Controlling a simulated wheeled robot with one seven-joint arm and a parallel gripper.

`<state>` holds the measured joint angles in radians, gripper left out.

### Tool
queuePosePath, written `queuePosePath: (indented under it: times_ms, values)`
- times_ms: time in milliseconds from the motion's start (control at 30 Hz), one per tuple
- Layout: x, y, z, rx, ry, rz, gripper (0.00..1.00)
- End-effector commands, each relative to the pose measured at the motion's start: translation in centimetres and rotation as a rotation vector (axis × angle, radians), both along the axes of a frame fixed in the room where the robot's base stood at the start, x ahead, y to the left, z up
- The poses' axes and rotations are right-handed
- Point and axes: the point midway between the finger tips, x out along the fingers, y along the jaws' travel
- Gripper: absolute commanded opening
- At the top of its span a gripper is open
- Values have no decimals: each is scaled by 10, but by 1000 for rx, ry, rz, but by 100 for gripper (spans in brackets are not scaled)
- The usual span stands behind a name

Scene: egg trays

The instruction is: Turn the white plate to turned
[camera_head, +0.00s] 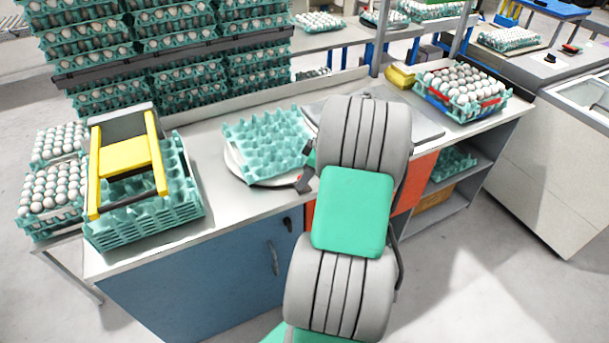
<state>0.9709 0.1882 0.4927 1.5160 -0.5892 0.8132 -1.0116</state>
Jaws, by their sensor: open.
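The round white plate (276,183) lies on the workbench, left of my arm. An empty teal egg tray (264,143) sits on it and covers most of it; the plate's rim shows at the left and front. My gripper (305,179) is at the plate's right front edge, mostly hidden behind my arm. Its dark fingers look open, and I see nothing held in them. I cannot tell whether they touch the rim.
A stack of teal trays (150,212) with a yellow-handled tool (126,157) stands at the bench's left. A filled egg tray (463,85) is at the right end. A tall rack of egg trays (165,45) rises behind. Bare bench (228,208) lies in front of the plate.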

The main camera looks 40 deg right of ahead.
Motion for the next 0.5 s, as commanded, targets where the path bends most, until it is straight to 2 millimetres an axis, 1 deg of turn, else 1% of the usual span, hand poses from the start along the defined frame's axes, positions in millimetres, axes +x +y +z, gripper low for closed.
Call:
queuePosePath:
  times_ms: [100, 333, 500]
  values:
    - [3, 2, -8, 0, 1, 0, 52]
    - [3, 2, -9, -1, 0, 0, 52]
    - [3, 2, -9, -1, 0, 0, 38]
